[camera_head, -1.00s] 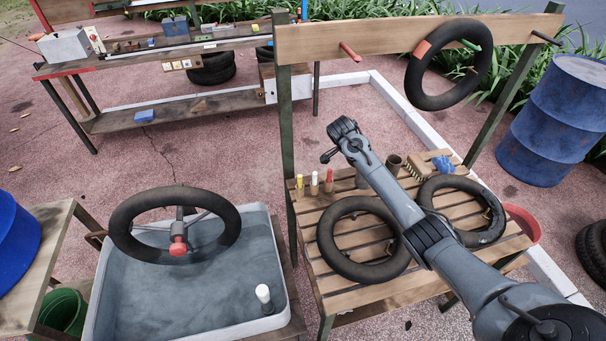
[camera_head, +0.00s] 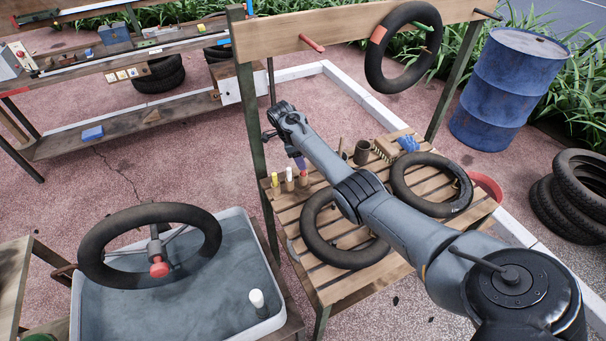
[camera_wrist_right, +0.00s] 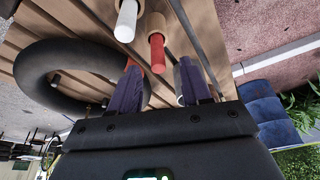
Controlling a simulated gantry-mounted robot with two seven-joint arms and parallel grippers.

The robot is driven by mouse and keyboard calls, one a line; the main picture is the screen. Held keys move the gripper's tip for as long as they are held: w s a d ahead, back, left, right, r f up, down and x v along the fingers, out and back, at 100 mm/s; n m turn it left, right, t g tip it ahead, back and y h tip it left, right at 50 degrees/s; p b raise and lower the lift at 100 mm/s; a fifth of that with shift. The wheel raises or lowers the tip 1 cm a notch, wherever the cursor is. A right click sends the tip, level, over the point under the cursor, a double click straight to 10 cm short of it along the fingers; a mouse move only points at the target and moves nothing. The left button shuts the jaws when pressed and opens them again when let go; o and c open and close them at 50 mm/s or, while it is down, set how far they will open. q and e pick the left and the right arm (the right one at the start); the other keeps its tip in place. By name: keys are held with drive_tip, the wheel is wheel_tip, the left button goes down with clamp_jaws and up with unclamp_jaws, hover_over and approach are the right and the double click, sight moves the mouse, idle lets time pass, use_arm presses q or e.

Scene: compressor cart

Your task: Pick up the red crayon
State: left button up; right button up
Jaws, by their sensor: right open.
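The red crayon (camera_head: 304,179) stands in a row at the left edge of the slatted bench, to the right of a white crayon (camera_head: 289,177) and a yellow crayon (camera_head: 275,181). My right gripper (camera_head: 300,164) is over the red crayon, fingers pointing down, and hides part of it. In the right wrist view the red crayon (camera_wrist_right: 157,55) shows just ahead of the gap between my open, empty fingers (camera_wrist_right: 160,70), and the white crayon (camera_wrist_right: 126,20) is beside it. I cannot tell whether a finger touches the crayon. My left gripper is out of view.
Two black tyre rings (camera_head: 334,240) lie on the bench (camera_head: 318,283), with a dark cup (camera_head: 362,152), a brush and a blue cloth (camera_head: 407,143) behind. A green post (camera_head: 254,140) rises close left of the crayons. A grey basin (camera_head: 190,300) stands left of the bench.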

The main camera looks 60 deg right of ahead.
sight(303, 174)
drive_tip(key=shift+b+x, duration=0.5)
drive_tip(key=shift+x, duration=2.05)
drive_tip(key=shift+a, duration=0.1)
clamp_jaws()
